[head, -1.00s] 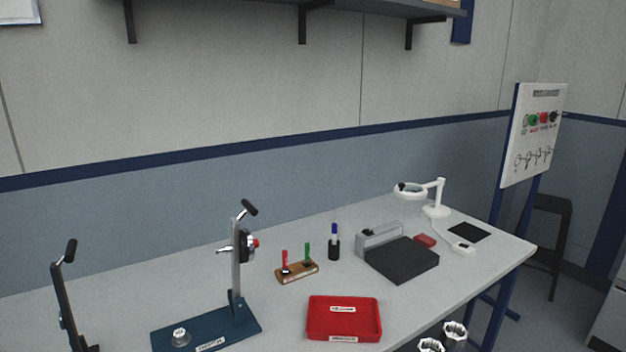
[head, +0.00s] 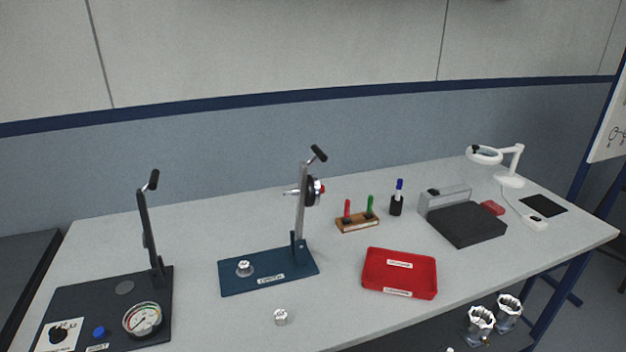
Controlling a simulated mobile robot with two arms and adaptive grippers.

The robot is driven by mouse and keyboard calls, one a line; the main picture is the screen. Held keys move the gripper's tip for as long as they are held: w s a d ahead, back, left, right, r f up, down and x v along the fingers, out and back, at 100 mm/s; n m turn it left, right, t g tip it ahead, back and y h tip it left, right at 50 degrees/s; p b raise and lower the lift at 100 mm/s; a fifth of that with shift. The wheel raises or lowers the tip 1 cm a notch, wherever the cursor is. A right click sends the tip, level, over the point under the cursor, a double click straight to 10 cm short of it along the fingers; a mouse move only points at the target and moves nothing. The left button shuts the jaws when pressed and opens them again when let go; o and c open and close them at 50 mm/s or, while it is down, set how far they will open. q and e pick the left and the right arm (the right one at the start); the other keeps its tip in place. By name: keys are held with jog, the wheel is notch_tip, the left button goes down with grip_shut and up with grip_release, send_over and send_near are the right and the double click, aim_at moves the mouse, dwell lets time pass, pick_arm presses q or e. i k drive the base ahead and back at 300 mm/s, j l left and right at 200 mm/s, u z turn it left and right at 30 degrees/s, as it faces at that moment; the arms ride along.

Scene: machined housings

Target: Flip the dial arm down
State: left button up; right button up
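The dial arm (head: 299,215) is a grey metal bar with a black handle at its top. It stands nearly upright, hinged at the right part of a dark blue base plate (head: 285,278). A small metal fitting (head: 244,269) sits on the left part of the plate, clear of the arm. Neither of my grippers is in the head view.
A black fixture (head: 115,301) with an upright lever and gauge stands left. A small metal part (head: 281,317) lies in front. A red tray (head: 399,293), pen block (head: 358,224) and black scale-like box (head: 467,224) stand right. Metal housings (head: 480,325) show below the table's front edge.

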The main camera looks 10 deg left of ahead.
aim_at(308, 193)
jog(key=i+l, duration=0.1)
jog(key=l, duration=2.25)
jog(key=i+u, duration=0.05)
